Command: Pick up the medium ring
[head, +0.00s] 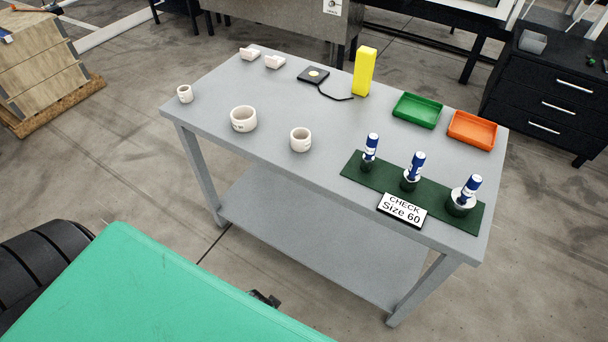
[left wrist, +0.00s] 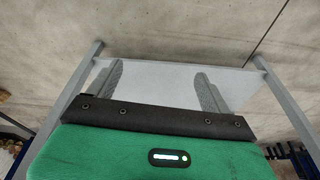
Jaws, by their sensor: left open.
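The medium ring (head: 300,140) is a white cup-like ring standing on the grey table (head: 290,185), left of the green mat. A larger white ring (head: 243,118) stands to its left, and a smaller white ring (head: 185,94) stands near the table's left edge. My left gripper (left wrist: 158,70) shows in the left wrist view with its two grey fingers wide apart and nothing between them. Part of the table frame shows beyond the fingers. No ring shows in the left wrist view. My right gripper is not in view.
A green mat (head: 400,188) carries several blue-topped posts, with a "CHECK Size 60" sign (head: 402,209) in front. A yellow block (head: 364,71), a green tray (head: 417,110), an orange tray (head: 472,130) and a black pad (head: 313,75) stand behind. The table's front-left is clear.

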